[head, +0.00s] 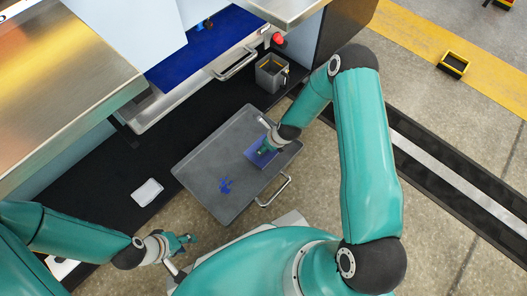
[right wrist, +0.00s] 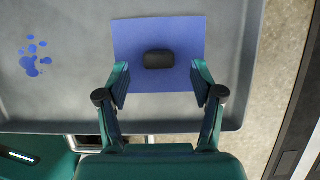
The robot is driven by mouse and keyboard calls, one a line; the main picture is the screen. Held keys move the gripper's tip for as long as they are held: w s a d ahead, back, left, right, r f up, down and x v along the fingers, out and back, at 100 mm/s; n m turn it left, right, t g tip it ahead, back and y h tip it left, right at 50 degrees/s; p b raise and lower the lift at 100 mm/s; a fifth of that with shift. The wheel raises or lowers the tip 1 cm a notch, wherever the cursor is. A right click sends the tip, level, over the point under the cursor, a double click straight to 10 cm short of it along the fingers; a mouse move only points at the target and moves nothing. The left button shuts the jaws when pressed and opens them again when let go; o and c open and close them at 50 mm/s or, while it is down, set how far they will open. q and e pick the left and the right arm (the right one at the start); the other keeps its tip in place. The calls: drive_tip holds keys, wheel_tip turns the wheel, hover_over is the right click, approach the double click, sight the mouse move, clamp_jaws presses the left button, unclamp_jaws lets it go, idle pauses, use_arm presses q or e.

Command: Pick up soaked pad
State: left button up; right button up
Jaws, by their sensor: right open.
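The soaked pad is a blue square (right wrist: 135,35) with a small black grip block (right wrist: 159,60) on top. It lies flat on a grey tray (head: 205,165) and is partly covered by my right gripper in the head view (head: 255,159). My right gripper (right wrist: 158,80) is open over the pad's near part. Its fingertips stand on either side of the black block, apart from it. My left gripper (head: 186,242) is empty, left of the tray's front corner; its jaw opening is too small to tell.
Blue spots (right wrist: 33,55) stain the tray left of the pad. A white pad (head: 147,192) lies on the dark surface left of the tray. A grey bin (head: 271,75) and red button (head: 279,40) are behind. The tray has a metal handle (head: 275,194).

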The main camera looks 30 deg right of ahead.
drive_tip(key=b+x, duration=0.1)
drive_tip(key=x, duration=0.2)
drive_tip(key=shift+f, duration=0.15)
drive_tip(key=shift+c, duration=0.2)
drive_tip(key=c, duration=1.2)
wheel_tip(320, 180, up, 10)
drive_tip(key=p, duration=0.4)
drive_tip(key=shift+f, duration=0.2)
drive_tip(key=shift+r, duration=0.2)
drive_tip(key=shift+s+a, duration=0.1)
